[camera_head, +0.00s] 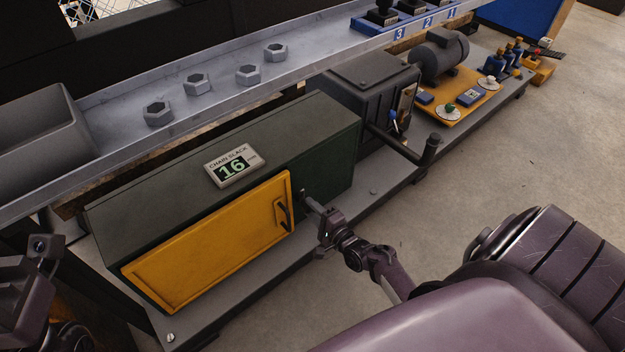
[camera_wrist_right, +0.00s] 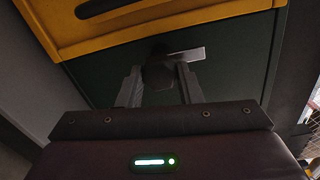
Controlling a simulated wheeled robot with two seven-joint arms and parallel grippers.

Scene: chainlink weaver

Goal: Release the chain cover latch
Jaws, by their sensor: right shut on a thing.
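The yellow chain cover (camera_head: 215,240) is shut on the front of the dark green housing (camera_head: 330,160). A black handle (camera_head: 284,215) is on its right end. The latch, a dark knob with a small metal lever (camera_wrist_right: 187,53), is on the green face beside the cover in the right wrist view. My right gripper (camera_head: 314,206) reaches in from the right; its fingers (camera_wrist_right: 160,82) are shut on the knob. The fingers mostly hide the latch in the head view. My left gripper (camera_head: 40,250) is partly in view at the lower left, away from the cover; its jaw opening is unclear.
A display (camera_head: 234,166) on the housing reads chain slack 16. A metal rail (camera_head: 220,85) with several hex nuts runs above. A dark gearbox (camera_head: 365,90) with a protruding crank (camera_head: 425,152) stands to the right.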

